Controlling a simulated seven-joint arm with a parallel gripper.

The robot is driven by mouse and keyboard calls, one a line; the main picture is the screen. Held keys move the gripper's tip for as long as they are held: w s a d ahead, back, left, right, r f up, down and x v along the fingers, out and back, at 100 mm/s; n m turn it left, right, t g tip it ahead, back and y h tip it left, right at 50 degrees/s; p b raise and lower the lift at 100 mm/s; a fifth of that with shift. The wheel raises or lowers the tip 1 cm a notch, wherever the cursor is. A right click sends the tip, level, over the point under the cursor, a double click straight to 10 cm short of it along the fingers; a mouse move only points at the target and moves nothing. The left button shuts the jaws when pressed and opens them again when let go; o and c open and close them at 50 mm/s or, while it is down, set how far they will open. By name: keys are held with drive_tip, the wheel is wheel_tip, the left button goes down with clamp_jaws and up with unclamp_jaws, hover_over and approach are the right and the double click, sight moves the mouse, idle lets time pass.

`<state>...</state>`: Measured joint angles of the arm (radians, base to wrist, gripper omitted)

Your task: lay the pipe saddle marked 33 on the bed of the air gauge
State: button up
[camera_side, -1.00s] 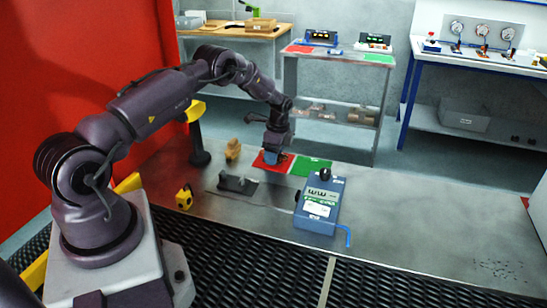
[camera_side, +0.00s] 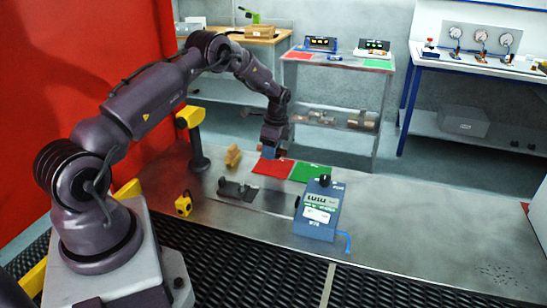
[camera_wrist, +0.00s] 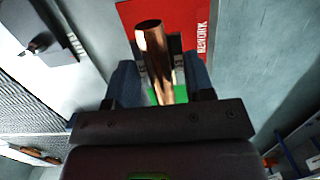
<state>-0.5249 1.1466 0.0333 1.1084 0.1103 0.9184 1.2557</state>
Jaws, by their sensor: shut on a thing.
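My gripper (camera_side: 271,152) hangs just above the red mat (camera_side: 272,167), jaws pointing down. In the wrist view my gripper (camera_wrist: 160,85) is shut on a shiny copper-coloured curved piece, the pipe saddle (camera_wrist: 151,42). Small pale labels show beside it at the jaws; I cannot read the number surely. In the side view the saddle is hidden by the jaws. The air gauge (camera_side: 318,212) is a blue box with a display, a black knob and a blue hose. A dark fixture (camera_side: 238,190), seemingly its bed, lies to its left; it also shows in the wrist view (camera_wrist: 45,38).
A green mat (camera_side: 311,172) adjoins the red one. A tan block (camera_side: 233,157) stands left of the mats, and a small yellow device (camera_side: 183,204) sits at the bench's left front. A yellow-topped post (camera_side: 197,140) rises behind. The bench right of the gauge is clear.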

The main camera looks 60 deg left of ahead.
drive_tip(key=s+d+r, duration=1)
drive_tip(key=s, duration=0.1)
drive_tip(key=s+d, duration=0.9)
hover_over(271, 200)
drive_tip(key=f, duration=1)
drive_tip(key=shift+s+d+f, duration=0.15)
drive_tip(key=shift+s+d, duration=0.05)
drive_tip(key=shift+d, duration=0.1)
drive_tip(key=shift+w+a+f, duration=0.1)
drive_tip(key=shift+w+f, duration=0.1)
drive_tip(key=shift+f, duration=0.1)
drive_tip(key=shift+w+f, duration=0.1)
drive_tip(key=shift+f, duration=1.5)
